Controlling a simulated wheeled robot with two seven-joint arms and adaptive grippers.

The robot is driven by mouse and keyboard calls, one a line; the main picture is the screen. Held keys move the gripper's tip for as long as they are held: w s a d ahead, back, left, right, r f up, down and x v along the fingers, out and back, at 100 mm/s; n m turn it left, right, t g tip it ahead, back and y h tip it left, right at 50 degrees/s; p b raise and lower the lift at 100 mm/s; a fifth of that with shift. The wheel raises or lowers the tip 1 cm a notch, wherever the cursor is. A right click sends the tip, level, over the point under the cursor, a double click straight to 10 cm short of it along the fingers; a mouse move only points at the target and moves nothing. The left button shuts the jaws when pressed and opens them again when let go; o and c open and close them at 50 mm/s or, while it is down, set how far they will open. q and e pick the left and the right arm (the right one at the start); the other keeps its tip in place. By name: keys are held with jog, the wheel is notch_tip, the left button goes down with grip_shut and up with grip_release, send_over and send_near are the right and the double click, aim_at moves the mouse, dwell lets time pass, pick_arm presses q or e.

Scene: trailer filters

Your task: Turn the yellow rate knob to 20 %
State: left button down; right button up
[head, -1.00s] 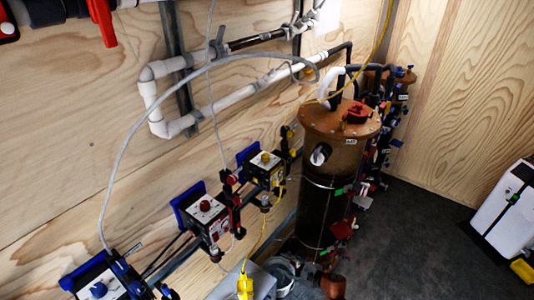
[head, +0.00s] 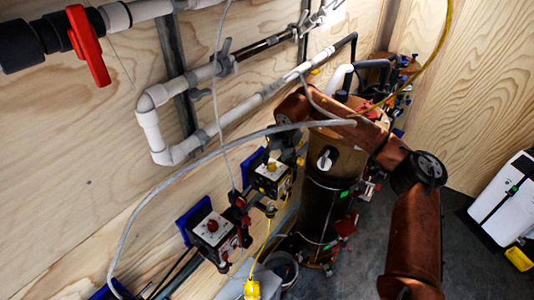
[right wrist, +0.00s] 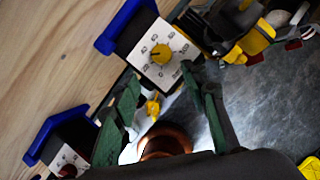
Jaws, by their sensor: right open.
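The yellow rate knob (right wrist: 161,53) sits on the white dial face of a dosing pump (right wrist: 152,50) with a blue wall bracket. In the head view the yellow knob (head: 271,166) is on the pump beside the brown tank. My right gripper (right wrist: 158,76) is open, its two dark green fingers spread below the dial in the right wrist view. They appear apart from the knob, with nothing between them. In the head view my right gripper (head: 284,147) is small and dark above this pump. The dial's exact setting is too small to read. My left gripper is not in view.
A pump with a red knob (head: 212,225) stands to the left on the plywood wall. The brown tank (head: 330,205) is close on the right, partly behind my arm. A grey hose (head: 180,170) and white pipes (head: 215,108) run across the wall.

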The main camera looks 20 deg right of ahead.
aim_at(272, 165)
jog(key=shift+w+d+f, duration=0.15)
jog(key=shift+w, duration=0.45)
jog(key=shift+w+d+f, duration=0.1)
jog(key=shift+w+f, duration=0.05)
jog(key=shift+w, duration=0.4)
jog(key=shift+s+d+f+p, duration=0.1)
jog(key=shift+s+f+p, duration=0.1)
jog(key=shift+f, duration=0.45)
jog(key=shift+s+f+p, duration=0.1)
jog(key=shift+f+p, duration=0.05)
jog(key=shift+f, duration=0.45)
jog(key=x, duration=0.3)
jog(key=shift+w+r, duration=0.15)
jog(key=shift+w, duration=0.15)
jog(key=shift+f, duration=0.3)
jog(key=shift+w, duration=0.1)
jog(key=shift+w+f, duration=0.1)
jog(key=c, duration=0.8)
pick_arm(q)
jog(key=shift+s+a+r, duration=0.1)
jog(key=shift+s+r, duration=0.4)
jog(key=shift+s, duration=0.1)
pick_arm(e)
grip_shut()
